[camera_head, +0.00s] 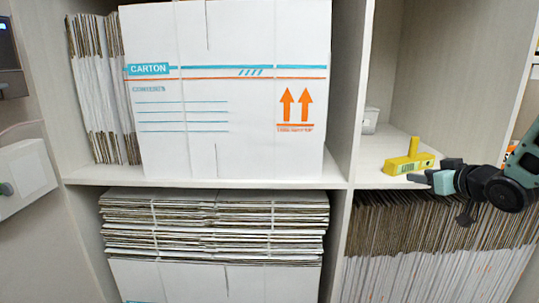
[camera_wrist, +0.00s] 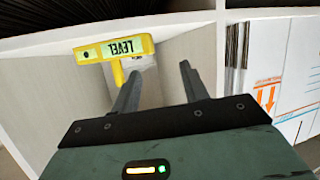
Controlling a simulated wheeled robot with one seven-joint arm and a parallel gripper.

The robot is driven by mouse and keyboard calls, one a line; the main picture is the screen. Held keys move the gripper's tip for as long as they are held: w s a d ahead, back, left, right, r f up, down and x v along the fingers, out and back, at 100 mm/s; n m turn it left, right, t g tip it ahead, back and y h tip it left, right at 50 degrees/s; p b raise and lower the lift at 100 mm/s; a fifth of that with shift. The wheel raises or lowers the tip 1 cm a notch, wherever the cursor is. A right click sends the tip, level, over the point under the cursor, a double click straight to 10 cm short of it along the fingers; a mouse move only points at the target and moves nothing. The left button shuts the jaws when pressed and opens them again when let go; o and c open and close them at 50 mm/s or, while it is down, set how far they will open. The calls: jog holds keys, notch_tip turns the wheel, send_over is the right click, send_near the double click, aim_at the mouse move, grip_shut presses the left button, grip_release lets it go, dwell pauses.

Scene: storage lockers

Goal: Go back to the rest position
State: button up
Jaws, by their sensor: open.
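My gripper (camera_head: 432,177) is at the right in the head view, in front of the right-hand compartment at shelf height. In the wrist view its two fingers (camera_wrist: 158,88) are apart with nothing between them.
A large white carton (camera_head: 230,90) fills the middle compartment, with folded cardboard (camera_head: 103,90) to its left. Flattened cartons (camera_head: 215,225) and upright cardboard sheets (camera_head: 430,240) fill the lower compartments. A divider (camera_head: 352,90) stands left of my gripper. A small clear container (camera_head: 370,120) sits behind the level.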

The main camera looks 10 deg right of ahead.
jog(key=s+a+f+n+g+y, duration=0.1)
jog(key=s+a+f+g, duration=0.25)
jog(key=a, duration=0.95)
jog(key=s+a+f+n+g, duration=0.2)
jog(key=a+g, duration=0.2)
jog(key=a, duration=0.8)
jog(key=s+a+n+g, duration=0.2)
jog(key=s+a, duration=0.4)
jog(key=s, duration=0.5)
jog(key=s+a+n+g, duration=0.1)
jog(key=s+a+g, duration=0.3)
jog(key=s, duration=0.7)
jog(key=shift+s+a+f+n+g+h, duration=0.2)
jog(key=shift+a+f+n+g+h, duration=0.2)
jog(key=shift+a, duration=0.7)
